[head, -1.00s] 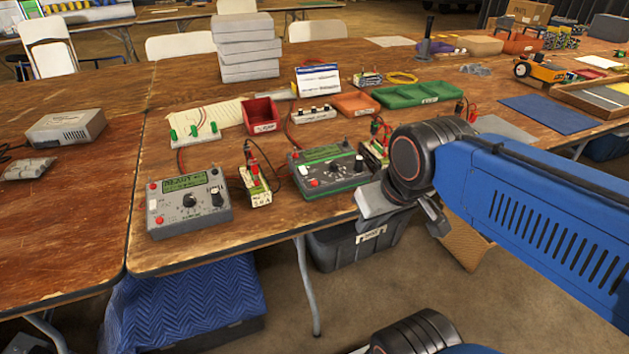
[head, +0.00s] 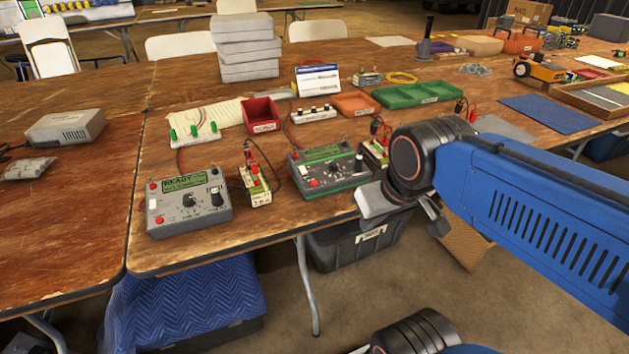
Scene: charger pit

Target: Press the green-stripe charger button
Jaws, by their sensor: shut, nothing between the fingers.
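The green-stripe charger (head: 330,170) is a dark grey box with a green display and a green stripe along its lower edge. It sits near the table's front edge, left of my gripper. On its front panel are a red button (head: 315,182), a white one (head: 303,170) and a dark knob. My gripper (head: 378,203) is shut and empty, just right of the charger's front corner and apparently apart from it. My wrist hides part of the area behind it. A second, lighter grey charger (head: 190,202) with a lit display stands further left.
A battery pack (head: 254,185) with red and black leads stands between the chargers. Another pack (head: 374,153) is right of the green-stripe charger, close to my wrist. A red bin (head: 262,115) and a green tray (head: 420,93) lie behind. A dark bin (head: 352,250) is below the table edge.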

